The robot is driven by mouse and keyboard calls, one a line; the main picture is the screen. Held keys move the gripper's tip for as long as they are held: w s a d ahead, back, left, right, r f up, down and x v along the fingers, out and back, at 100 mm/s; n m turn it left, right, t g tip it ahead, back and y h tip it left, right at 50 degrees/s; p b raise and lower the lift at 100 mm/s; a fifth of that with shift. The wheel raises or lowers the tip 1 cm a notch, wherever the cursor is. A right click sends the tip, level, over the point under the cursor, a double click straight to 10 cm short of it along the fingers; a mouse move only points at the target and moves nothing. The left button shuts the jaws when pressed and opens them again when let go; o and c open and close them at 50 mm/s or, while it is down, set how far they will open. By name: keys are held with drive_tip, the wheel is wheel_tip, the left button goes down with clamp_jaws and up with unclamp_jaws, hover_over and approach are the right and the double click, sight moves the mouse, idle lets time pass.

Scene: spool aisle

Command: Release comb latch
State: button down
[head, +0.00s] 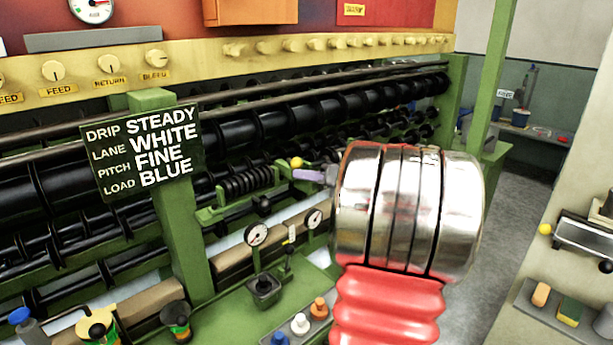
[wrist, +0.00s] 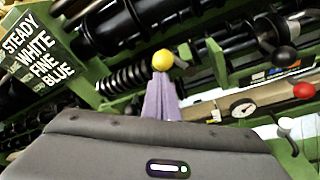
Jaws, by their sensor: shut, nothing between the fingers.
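A small yellow ball knob (head: 296,162) sits at the right end of a green bracket (head: 212,216) that carries a black ribbed, comb-like roller (head: 247,182); it looks like the comb latch's handle. My gripper (head: 297,174) has pale purple fingers, shut and empty, just below the knob in the head view. In the wrist view the fingertips (wrist: 162,78) point straight at the yellow knob (wrist: 163,60), which appears right at their tips. I cannot tell whether they touch it. The latch's lower part is hidden behind the fingers.
A sign board (head: 147,153) stands on a green post at left. Two dial gauges (head: 257,234), a black lever and several coloured knobs lie below the bracket. Long black rollers (head: 290,120) run behind. Clear floor (head: 510,210) shows at right.

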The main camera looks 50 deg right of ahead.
drive_tip(key=s+a+f, duration=0.1)
drive_tip(key=s+a, duration=0.1)
drive_tip(key=s, duration=0.9)
drive_tip(key=shift+s+a, duration=0.15)
drive_tip(key=shift+s, duration=0.1)
drive_tip(key=shift+w, duration=0.1)
idle(0.4)
